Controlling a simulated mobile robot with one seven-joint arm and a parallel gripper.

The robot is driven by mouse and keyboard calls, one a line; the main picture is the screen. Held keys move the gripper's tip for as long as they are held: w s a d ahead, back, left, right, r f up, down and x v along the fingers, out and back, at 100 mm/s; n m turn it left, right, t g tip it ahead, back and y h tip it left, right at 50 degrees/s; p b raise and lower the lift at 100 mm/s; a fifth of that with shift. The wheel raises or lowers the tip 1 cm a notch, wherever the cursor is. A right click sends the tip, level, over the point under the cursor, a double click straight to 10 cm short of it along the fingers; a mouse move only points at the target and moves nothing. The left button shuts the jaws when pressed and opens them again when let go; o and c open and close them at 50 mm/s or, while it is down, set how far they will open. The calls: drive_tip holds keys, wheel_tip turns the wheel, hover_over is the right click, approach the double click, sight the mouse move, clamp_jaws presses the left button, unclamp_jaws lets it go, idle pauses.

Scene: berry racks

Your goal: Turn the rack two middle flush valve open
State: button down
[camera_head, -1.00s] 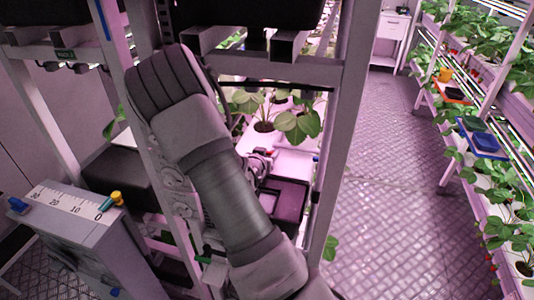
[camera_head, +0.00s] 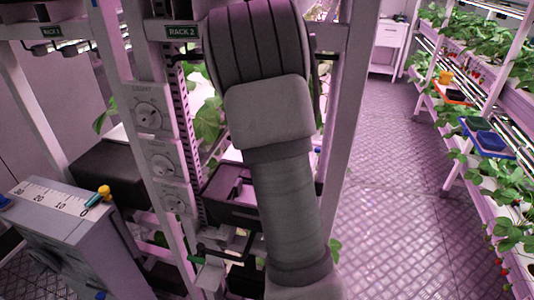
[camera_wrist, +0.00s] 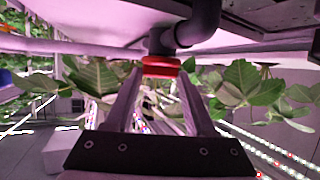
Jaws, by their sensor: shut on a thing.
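In the wrist view my gripper (camera_wrist: 161,78) reaches up under a pale tray, with its two fingers shut on a red valve handle (camera_wrist: 161,66). The handle sits just below a dark grey pipe fitting (camera_wrist: 197,24) under the tray. Only the handle's front face shows, so I cannot tell how far it is turned. In the head view my arm covers the gripper and the valve. The green RACK 2 label (camera_head: 182,32) is on the rack frame left of my arm.
Dial panels (camera_head: 150,115) line the rack's left post. A dark crate (camera_head: 231,211) sits behind my arm. A grey box with a scale (camera_head: 58,199) stands at the left. Leaves hang around my gripper in the wrist view (camera_wrist: 240,82). The floor aisle (camera_head: 400,200) at the right is clear.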

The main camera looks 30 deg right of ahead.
drive_tip(key=shift+s+d+f+n+y+b, duration=0.1)
drive_tip(key=shift+d+n+y+b, duration=0.05)
drive_tip(key=shift+n+y+b, duration=0.4)
drive_tip(key=shift+n+t+y, duration=0.25)
drive_tip(key=shift+t+y, duration=0.05)
drive_tip(key=shift+y, duration=0.05)
drive_tip(key=shift+c, duration=1.2)
unclamp_jaws()
